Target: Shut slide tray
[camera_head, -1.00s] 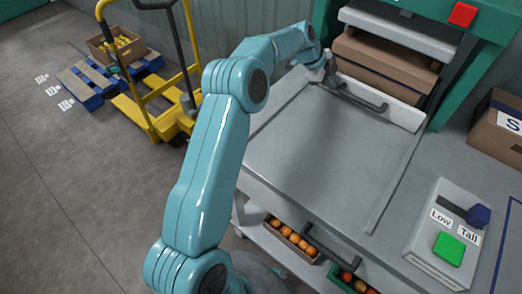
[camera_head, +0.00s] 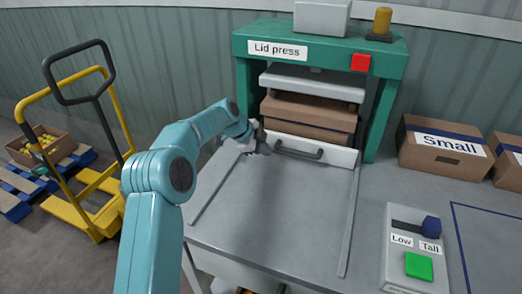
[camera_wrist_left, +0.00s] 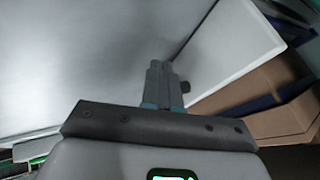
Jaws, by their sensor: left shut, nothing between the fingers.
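The slide tray shows as a white front panel (camera_head: 330,156) with a dark bar handle (camera_head: 300,152), at the foot of the green lid press (camera_head: 384,105). A brown carton (camera_head: 308,118) stands behind the panel, under the grey press plate (camera_head: 312,82). My left gripper (camera_head: 262,143) is shut and empty at the panel's left end, close to the handle's left end. Whether it touches the panel is unclear. In the left wrist view the fingers (camera_wrist_left: 162,82) are together, with the white panel (camera_wrist_left: 238,55) and carton (camera_wrist_left: 262,98) to their right. My right gripper is out of view.
The grey bench top (camera_head: 270,215) in front of the tray is clear between two rails. A control box (camera_head: 398,270) with a green button stands front right. A carton marked Small (camera_head: 440,148) is at the right. A yellow pallet truck (camera_head: 95,205) stands left.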

